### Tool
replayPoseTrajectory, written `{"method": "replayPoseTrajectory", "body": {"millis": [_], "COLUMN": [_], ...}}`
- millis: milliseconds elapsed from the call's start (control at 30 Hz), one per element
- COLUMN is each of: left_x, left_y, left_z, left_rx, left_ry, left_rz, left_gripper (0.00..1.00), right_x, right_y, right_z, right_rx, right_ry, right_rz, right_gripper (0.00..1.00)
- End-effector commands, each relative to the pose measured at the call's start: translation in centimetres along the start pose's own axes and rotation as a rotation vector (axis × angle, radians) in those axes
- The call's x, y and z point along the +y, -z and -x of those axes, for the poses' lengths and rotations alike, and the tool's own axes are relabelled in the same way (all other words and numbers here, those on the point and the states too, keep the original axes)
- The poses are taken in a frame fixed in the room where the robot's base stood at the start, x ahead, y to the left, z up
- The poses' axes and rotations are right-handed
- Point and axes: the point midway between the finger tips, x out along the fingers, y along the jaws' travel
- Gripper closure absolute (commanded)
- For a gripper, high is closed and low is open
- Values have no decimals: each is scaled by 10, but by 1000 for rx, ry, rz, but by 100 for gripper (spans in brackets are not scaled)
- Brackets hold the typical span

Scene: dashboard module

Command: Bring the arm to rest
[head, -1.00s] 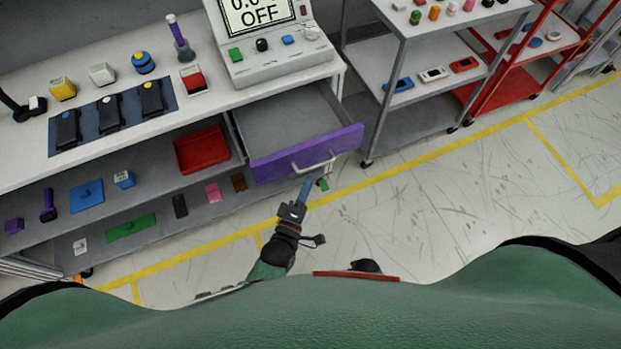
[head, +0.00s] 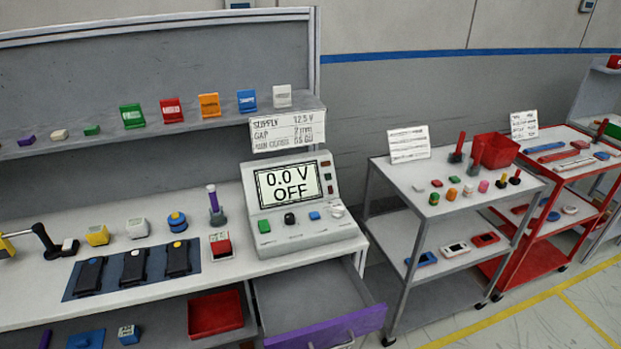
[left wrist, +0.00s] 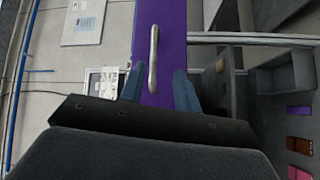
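The drawer with the purple front (head: 325,330) is pulled out of the bench below the display unit (head: 292,200), and its grey inside looks empty. In the left wrist view the purple front (left wrist: 168,20) carries a pale bar handle (left wrist: 154,58). My left gripper (left wrist: 158,82) is open, with its two blue fingers apart. The handle lies ahead of the gap between them, and nothing seems gripped. Neither gripper shows in the head view now, and my right gripper is out of sight.
The bench top (head: 130,292) holds several small parts and a blue mat with black devices. A red tray (head: 215,313) sits on the shelf below. A grey cart (head: 400,215) and a red cart (head: 590,165) stand to the right.

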Motion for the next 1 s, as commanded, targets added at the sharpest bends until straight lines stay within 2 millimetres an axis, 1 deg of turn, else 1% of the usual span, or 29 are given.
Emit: {"method": "replayPoseTrajectory", "body": {"millis": [67, 167, 267, 300, 367, 400, 467, 500, 567, 600, 667, 700, 767, 800, 900, 1000], "left_x": [-11, -36, -78, -101, -135, -157, -189, -210, -240, -260, -287, -304, -329, -343, -373, -396], "left_y": [-6, -18, -33, -38, -42, -43, -44, -44, -42, -40, -37, -33, -28, -24, -15, -5], "left_z": [0, 5, 17, 26, 41, 52, 71, 84, 106, 122, 146, 163, 190, 207, 244, 270], "left_rx": [-33, -109, -225, -283, -373, -433, -526, -588, -684, -746, -840, -900, -982, -1029, -1099, -1111], "left_ry": [54, 153, 280, 338, 423, 477, 552, 602, 672, 718, 785, 829, 894, 936, 1036, 1102], "left_rz": [-101, -260, -436, -511, -614, -675, -754, -800, -858, -887, -919, -933, -939, -935, -890, -850], "left_gripper": [68, 68, 68, 68, 68, 68, 68, 68, 68, 68, 68, 68, 68, 68, 68, 68], "right_x": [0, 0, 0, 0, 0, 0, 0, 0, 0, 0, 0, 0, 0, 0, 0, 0], "right_y": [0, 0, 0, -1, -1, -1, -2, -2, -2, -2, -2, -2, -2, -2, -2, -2], "right_z": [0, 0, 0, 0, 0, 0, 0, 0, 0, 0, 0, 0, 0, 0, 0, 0], "right_rx": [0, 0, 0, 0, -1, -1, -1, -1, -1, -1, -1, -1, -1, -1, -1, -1], "right_ry": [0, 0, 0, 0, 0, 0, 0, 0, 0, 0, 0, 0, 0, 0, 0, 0], "right_rz": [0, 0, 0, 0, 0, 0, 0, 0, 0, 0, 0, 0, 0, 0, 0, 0], "right_gripper": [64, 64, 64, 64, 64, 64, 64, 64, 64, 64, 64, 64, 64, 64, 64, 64]}}
